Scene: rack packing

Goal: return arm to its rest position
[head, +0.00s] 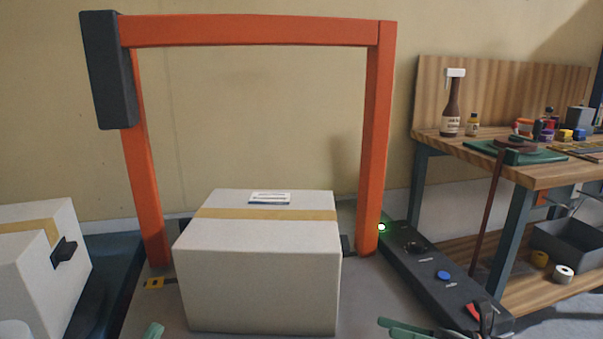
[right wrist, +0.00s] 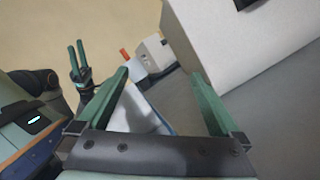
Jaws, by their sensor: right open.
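My right gripper (head: 392,327) is at the bottom edge of the head view, right of the large box, with only its green fingers showing. In the right wrist view its fingers (right wrist: 160,80) are spread wide with nothing between them. Of my left gripper (head: 153,331), only a green fingertip shows at the bottom of the head view. The right wrist view shows two close green fingers of it (right wrist: 77,60); their gap is unclear. The large white box (head: 256,280) with a tan tape strip and a label stands under the orange frame (head: 375,150), apart from my right gripper.
A second taped box (head: 40,260) is at the left. A dark rail (head: 430,270) with a blue button (head: 442,275) runs right of the frame. A wooden workbench (head: 575,173) with bottles and tools stands at the right, with a grey bin (head: 565,248) on its lower shelf.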

